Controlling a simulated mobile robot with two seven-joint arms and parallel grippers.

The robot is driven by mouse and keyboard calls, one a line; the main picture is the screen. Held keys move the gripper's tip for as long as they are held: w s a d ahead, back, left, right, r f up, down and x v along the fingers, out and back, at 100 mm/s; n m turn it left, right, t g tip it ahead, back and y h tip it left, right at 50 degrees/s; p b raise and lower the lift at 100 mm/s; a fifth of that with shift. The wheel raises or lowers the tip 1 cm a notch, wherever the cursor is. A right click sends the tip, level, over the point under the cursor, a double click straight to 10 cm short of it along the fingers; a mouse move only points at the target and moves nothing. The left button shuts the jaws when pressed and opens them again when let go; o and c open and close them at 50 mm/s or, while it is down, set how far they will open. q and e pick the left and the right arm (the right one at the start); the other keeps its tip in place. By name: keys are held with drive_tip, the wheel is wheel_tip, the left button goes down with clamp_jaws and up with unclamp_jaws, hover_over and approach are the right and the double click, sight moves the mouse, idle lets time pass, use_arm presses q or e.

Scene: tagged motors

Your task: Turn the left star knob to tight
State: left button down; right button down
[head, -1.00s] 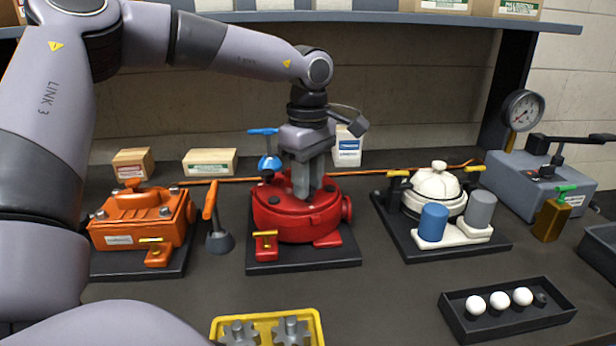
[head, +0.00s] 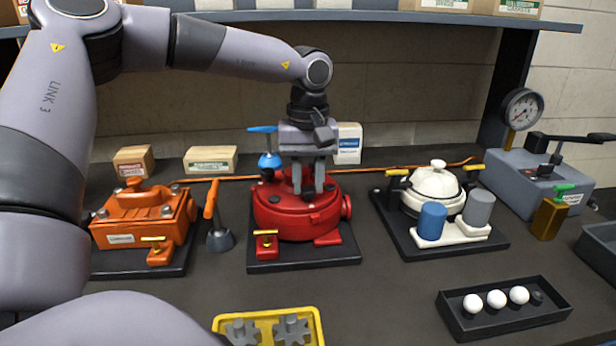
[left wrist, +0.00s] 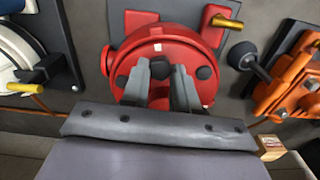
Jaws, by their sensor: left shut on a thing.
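The red round motor housing (head: 290,222) stands on a dark base plate in the middle of the bench. My left gripper (head: 308,186) points down onto its top and is shut on a knob there. The knob itself is mostly hidden between the fingers, so I cannot make out its star shape or any tight mark. In the left wrist view the gripper (left wrist: 165,85) reaches over the red housing (left wrist: 150,48), with dark round bosses beside the fingers. My right gripper is not in view.
An orange motor (head: 140,222) and a dark lever with an orange handle (head: 217,225) stand left. A blue-topped valve (head: 267,145) is close behind the gripper. A white-domed unit (head: 436,186) stands right. A yellow tray (head: 318,318) and ball tray (head: 505,315) lie in front.

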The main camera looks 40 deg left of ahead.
sight(309, 189)
use_arm(q)
drive_tip(key=shift+w+r+m, duration=0.2)
drive_tip(key=shift+r+m, duration=0.1)
drive_tip(key=shift+m, duration=0.1)
drive_tip(key=c, duration=0.9)
unclamp_jaws()
drive_tip(key=shift+o, duration=0.3)
drive_tip(key=shift+s+f, duration=0.1)
drive_tip(key=shift+f, duration=0.05)
wheel_tip(309, 189, up, 7)
drive_tip(key=shift+r, duration=0.15)
